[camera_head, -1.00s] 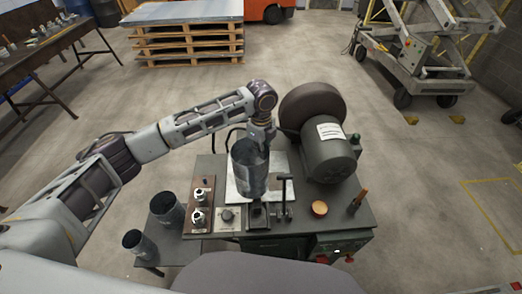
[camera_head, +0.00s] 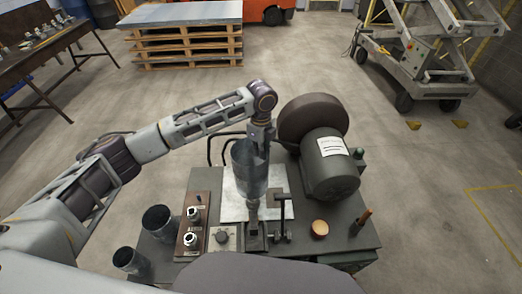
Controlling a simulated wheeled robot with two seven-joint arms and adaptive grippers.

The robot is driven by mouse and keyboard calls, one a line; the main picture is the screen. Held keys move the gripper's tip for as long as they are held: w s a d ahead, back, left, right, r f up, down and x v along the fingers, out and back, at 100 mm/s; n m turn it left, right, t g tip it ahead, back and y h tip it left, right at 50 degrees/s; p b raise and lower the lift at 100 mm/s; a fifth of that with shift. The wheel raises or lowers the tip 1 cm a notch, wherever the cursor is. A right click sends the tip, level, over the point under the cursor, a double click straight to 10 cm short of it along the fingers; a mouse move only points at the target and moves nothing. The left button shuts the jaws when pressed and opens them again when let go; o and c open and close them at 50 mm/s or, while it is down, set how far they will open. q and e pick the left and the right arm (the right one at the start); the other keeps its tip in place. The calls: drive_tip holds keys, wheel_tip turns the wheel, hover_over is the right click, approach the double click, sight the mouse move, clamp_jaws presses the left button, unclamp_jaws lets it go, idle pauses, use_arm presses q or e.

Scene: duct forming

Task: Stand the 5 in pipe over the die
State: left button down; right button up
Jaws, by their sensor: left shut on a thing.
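My left gripper (camera_head: 262,132) is shut on the rim of a grey sheet-metal pipe (camera_head: 249,170), the largest of the pipes in view. The pipe hangs upright with its open top showing, over the pale plate (camera_head: 232,208) on the machine's top. A narrow upright dark metal part (camera_head: 252,217), possibly the die, shows just below and in front of the pipe's lower edge. Whether the pipe's bottom touches anything, or is around or behind that part, I cannot tell. My right gripper is not in view.
A motor (camera_head: 330,165) and round drum stand right of the pipe. A T-shaped handle (camera_head: 281,215) rises close to it. A knob panel (camera_head: 193,225) lies left. Two smaller pipes (camera_head: 158,222) (camera_head: 130,261) stand on the left side shelf.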

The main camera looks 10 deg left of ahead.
use_arm(q)
drive_tip(key=shift+w+f+b, duration=0.1)
drive_tip(key=shift+f+b, duration=0.15)
drive_tip(key=shift+b, duration=0.05)
wheel_tip(320, 180, down, 4)
drive_tip(key=shift+r+b, duration=0.15)
drive_tip(key=shift+b, duration=1.05)
wheel_tip(320, 180, down, 6)
drive_tip(key=b, duration=0.1)
drive_tip(key=shift+f, duration=0.35)
idle(1.0)
drive_tip(key=c, duration=1.5)
unclamp_jaws()
drive_tip(key=shift+f, duration=0.1)
drive_tip(key=shift+c, duration=0.2)
drive_tip(key=shift+r, duration=6)
